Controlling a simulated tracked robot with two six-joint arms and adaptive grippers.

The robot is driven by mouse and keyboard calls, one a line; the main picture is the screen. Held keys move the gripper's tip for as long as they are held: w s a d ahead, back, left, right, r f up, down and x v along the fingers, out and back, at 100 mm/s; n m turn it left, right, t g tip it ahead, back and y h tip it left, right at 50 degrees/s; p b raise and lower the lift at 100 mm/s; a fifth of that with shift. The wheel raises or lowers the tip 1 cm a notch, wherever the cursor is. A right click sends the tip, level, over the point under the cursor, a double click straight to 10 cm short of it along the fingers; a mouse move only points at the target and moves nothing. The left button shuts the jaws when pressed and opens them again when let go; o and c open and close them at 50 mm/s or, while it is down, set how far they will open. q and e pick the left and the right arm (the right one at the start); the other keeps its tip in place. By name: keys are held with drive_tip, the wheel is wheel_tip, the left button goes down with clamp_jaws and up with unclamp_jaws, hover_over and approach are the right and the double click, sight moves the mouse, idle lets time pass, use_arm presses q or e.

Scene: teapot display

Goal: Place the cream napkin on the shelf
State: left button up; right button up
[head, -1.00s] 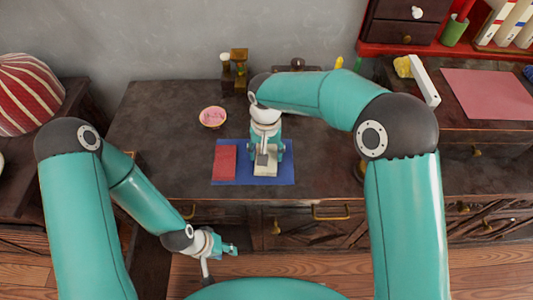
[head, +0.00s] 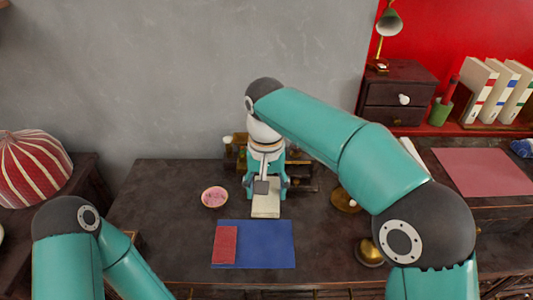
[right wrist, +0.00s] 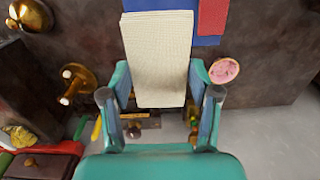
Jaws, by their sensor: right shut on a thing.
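My right gripper (head: 267,187) is shut on the cream napkin (head: 265,208), a flat pale rectangle. The napkin is held above the dark table, just behind the blue mat (head: 270,245). In the right wrist view the cream napkin (right wrist: 158,55) sticks out between the two fingers of my right gripper (right wrist: 160,78), apart from the table. A low dark wooden shelf-like rack (head: 298,180) stands against the wall behind the gripper, partly hidden by it. My left gripper is outside the head view; only part of that arm shows.
A red napkin (head: 225,244) lies on the mat's left part. A bowl with pink contents (head: 215,196) stands left of my right gripper. Brass objects (head: 370,252) stand to the right. A red shelf unit (head: 420,130) holds drawers, a lamp and binders.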

drive_tip(key=shift+w+d+r, duration=0.15)
drive_tip(key=shift+d+r, duration=0.2)
drive_tip(key=shift+d, duration=0.1)
drive_tip(key=d+f+m+p, duration=0.3)
drive_tip(key=d+p, duration=0.3)
drive_tip(key=d, duration=0.9)
drive_tip(key=s+d+f+n+p, duration=0.1)
drive_tip(key=s+d+f+n, duration=0.1)
drive_tip(key=f, duration=0.7)
drive_tip(key=shift+s+d+f+n, duration=0.25)
drive_tip(key=shift+s+d+n, duration=0.15)
drive_tip(key=shift+d+n, duration=0.45)
drive_tip(key=shift+p, duration=0.3)
